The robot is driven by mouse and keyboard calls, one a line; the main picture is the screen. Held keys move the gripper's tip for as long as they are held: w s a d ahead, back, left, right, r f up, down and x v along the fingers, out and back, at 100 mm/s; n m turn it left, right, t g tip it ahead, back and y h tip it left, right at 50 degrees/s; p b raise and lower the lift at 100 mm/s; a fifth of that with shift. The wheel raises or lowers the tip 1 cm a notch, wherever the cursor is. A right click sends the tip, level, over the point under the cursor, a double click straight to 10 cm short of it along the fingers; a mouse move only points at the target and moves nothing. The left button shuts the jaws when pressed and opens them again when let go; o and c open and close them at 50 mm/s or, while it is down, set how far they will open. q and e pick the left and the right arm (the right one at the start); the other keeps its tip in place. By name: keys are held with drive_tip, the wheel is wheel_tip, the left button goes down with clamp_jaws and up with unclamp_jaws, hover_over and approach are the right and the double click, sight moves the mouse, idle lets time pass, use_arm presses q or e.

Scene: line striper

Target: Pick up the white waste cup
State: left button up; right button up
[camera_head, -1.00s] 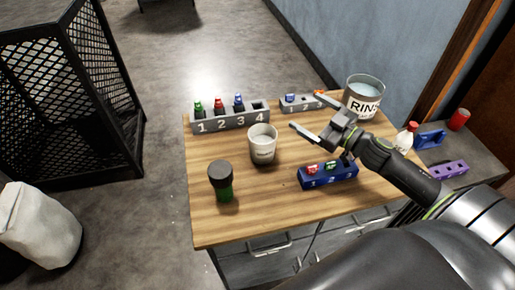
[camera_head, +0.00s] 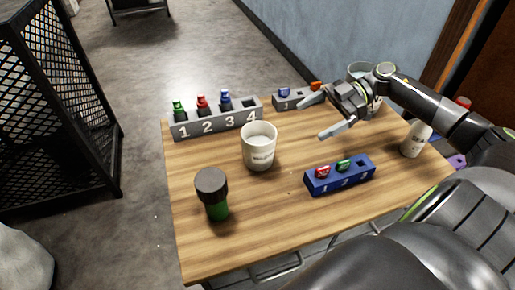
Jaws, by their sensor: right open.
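The white waste cup (camera_head: 259,148) stands upright near the middle of the wooden table (camera_head: 225,245), with dark lettering on its front. My right gripper (camera_head: 318,117) is open and empty above the table, to the right of the cup and apart from it. Its fingers point left, toward the cup's side. My left gripper is not in view.
A grey numbered rack (camera_head: 216,120) with small bottles is behind the cup. A green bottle with a black cap (camera_head: 212,193) stands front left. A blue rack (camera_head: 340,176) stands front right.

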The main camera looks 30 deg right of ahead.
sight(264, 145)
drive_tip(key=p+x, duration=0.1)
drive_tip(key=x, duration=0.8)
drive_tip(key=shift+w+a, duration=0.1)
drive_tip(key=shift+a, duration=0.1)
drive_tip(key=shift+w+p+x, duration=0.2)
drive_tip(key=shift+p+x, duration=0.25)
drive_tip(key=shift+x, duration=2.25)
drive_tip(key=shift+d+f, duration=0.1)
drive_tip(key=shift+f, duration=0.05)
drive_tip(key=shift+c, duration=0.4)
drive_tip(key=c, duration=1.1)
